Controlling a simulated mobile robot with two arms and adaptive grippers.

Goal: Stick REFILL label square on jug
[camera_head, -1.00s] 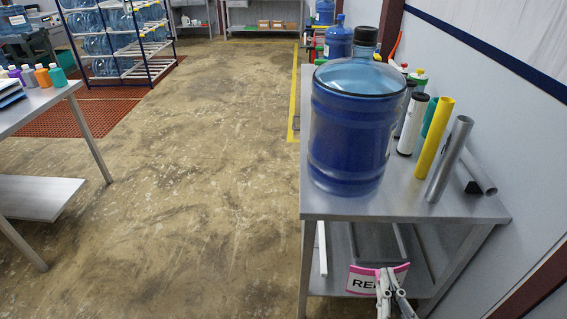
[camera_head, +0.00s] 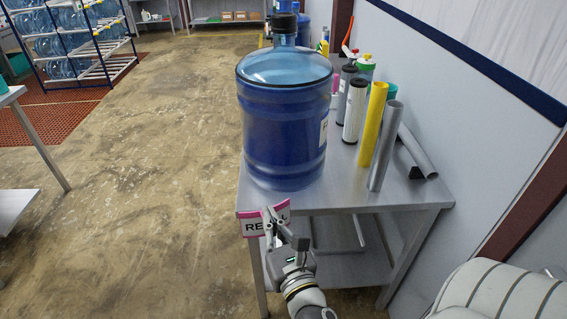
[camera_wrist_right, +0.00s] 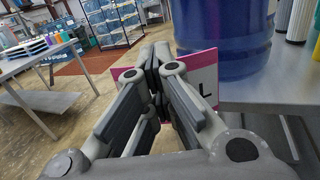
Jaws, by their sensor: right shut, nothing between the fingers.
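The blue water jug (camera_head: 284,125) stands upright on a metal table. It shows large at the top right of the right wrist view (camera_wrist_right: 225,45). A small white label (camera_head: 323,133) is on its right side, seen edge-on. The pink-bordered REFILL label (camera_head: 252,228) is at the fingertips of my right gripper (camera_head: 271,217), in front of the table's near left corner, below the jug and apart from it. The gripper's fingers look closed and cover part of the lettering; in the right wrist view the label (camera_wrist_right: 208,72) lies behind them. My left gripper is not in view.
The metal table (camera_head: 340,196) has a lower shelf. Several tubes, including a yellow one (camera_head: 373,125) and a grey one (camera_head: 386,145), stand right of the jug, near the wall. The floor (camera_head: 150,190) on the left is open.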

